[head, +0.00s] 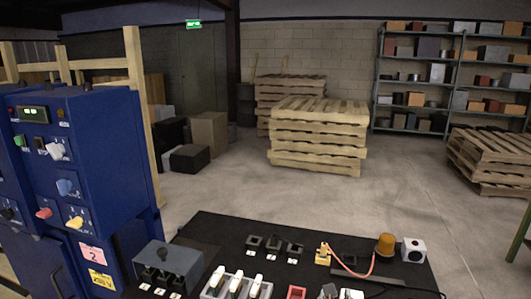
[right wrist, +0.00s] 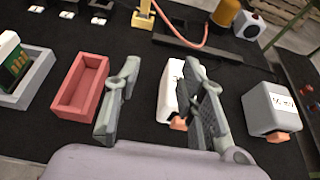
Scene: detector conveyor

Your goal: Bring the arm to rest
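My right gripper (right wrist: 160,68) shows in the right wrist view with its two grey fingers spread apart, above the black table top. A white block with an orange end (right wrist: 168,92) lies on the table below and between the fingers, partly hidden by the right finger. I see no grip on it. An open red bin (right wrist: 80,88) stands just left of the left finger; it also shows at the bottom of the head view (head: 296,291). A grey block with a white label and orange end (right wrist: 268,110) stands right of the gripper. My left gripper is not in view.
The black table (head: 215,228) carries a grey switch box (head: 168,262), slots with green-and-white modules, an amber beacon (head: 385,245) with a red cable, and a white speaker-like box (head: 413,250). A blue cabinet (head: 110,140) stands left. Pallets (head: 318,140) and open floor lie behind.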

